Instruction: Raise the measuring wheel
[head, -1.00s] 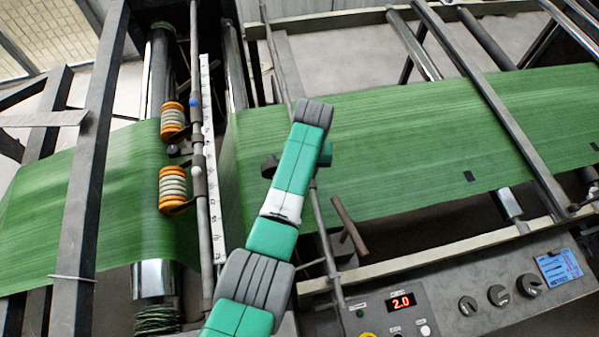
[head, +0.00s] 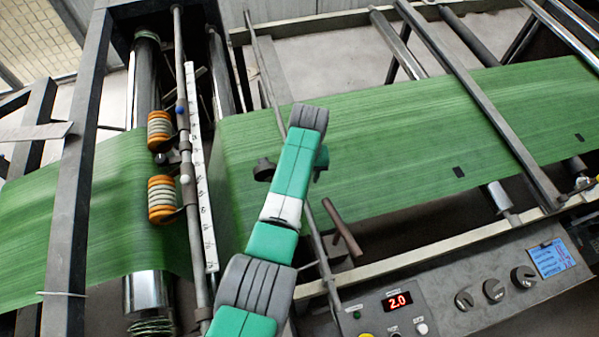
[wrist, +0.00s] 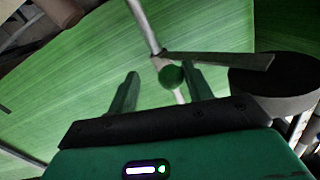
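The likely measuring wheel is a dark, thick disc (wrist: 285,82) at the right of the wrist view, over the green web. A flat grey lever (wrist: 225,60) runs from it to a thin rod (wrist: 145,22). A round green knob (wrist: 171,76) sits by the rod. My gripper (wrist: 165,80) is open, with one finger on each side of the knob in the picture; I see no contact. In the head view my arm hides most of the gripper, and a dark round part (head: 264,169) shows left of it; I cannot tell whether it is the wheel.
The green woven web (head: 400,145) spans the machine. Orange-and-white rollers (head: 161,195) and a white scale (head: 201,170) stand at left. The control panel (head: 450,275), reading 2.0, is at lower right.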

